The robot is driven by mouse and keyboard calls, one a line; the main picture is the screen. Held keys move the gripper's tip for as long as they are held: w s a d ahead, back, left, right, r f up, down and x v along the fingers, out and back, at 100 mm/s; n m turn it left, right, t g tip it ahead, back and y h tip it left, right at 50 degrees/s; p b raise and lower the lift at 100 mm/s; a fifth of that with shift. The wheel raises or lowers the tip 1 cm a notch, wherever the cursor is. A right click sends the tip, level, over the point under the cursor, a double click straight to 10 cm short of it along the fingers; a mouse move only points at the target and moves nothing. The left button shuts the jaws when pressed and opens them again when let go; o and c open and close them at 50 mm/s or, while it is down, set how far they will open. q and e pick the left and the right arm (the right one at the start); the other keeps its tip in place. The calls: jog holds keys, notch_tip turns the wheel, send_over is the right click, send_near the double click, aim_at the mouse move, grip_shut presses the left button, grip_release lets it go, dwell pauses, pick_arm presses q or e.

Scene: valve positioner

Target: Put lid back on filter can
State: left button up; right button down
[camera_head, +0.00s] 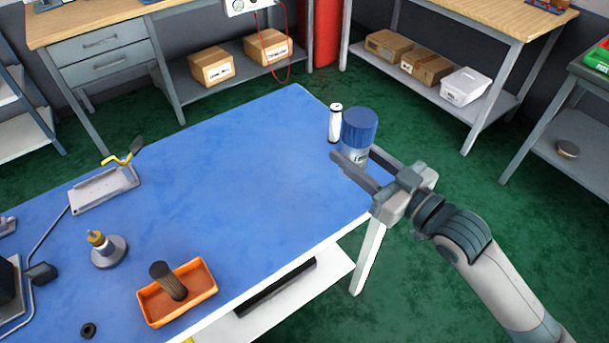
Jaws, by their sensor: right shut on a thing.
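The filter can (354,156) is at the far right corner of the blue-topped table. Its pale, labelled body shows below a ribbed blue lid (360,126). The lid sits over the top of the can; I cannot tell whether it is fully seated. My right gripper (357,158) reaches in from the right, with its fingers on either side of the can's body below the lid, shut on it. The fingers and palm hide the lower part of the can. My left gripper is not in view.
A white cylinder (335,123) stands close left of the can. An orange tray (207,290) with a dark cylinder (168,281), a brass-topped fitting (108,250) and a grey plate (104,188) are on the left. The table's middle (235,190) is clear.

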jog(key=w+a+f, duration=0.1)
jog(key=a+f, duration=0.1)
jog(key=a, duration=0.1)
jog(key=w+a+f, duration=0.2)
jog(key=a, duration=0.1)
jog(key=w+a+f, duration=0.2)
jog(key=a, duration=0.1)
jog(key=shift+a+p, duration=0.1)
jog(key=shift+p, duration=0.3)
jog(key=shift+w+a+f, duration=0.2)
jog(key=shift+a, duration=0.05)
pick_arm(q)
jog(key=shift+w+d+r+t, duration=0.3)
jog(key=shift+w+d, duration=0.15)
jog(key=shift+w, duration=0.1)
pick_arm(e)
notch_tip(320, 180, down, 3)
jog(key=shift+f, duration=0.15)
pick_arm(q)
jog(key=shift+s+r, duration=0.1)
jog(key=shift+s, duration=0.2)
pick_arm(e)
jog(key=shift+f, duration=0.35)
jog(key=shift+f, duration=0.15)
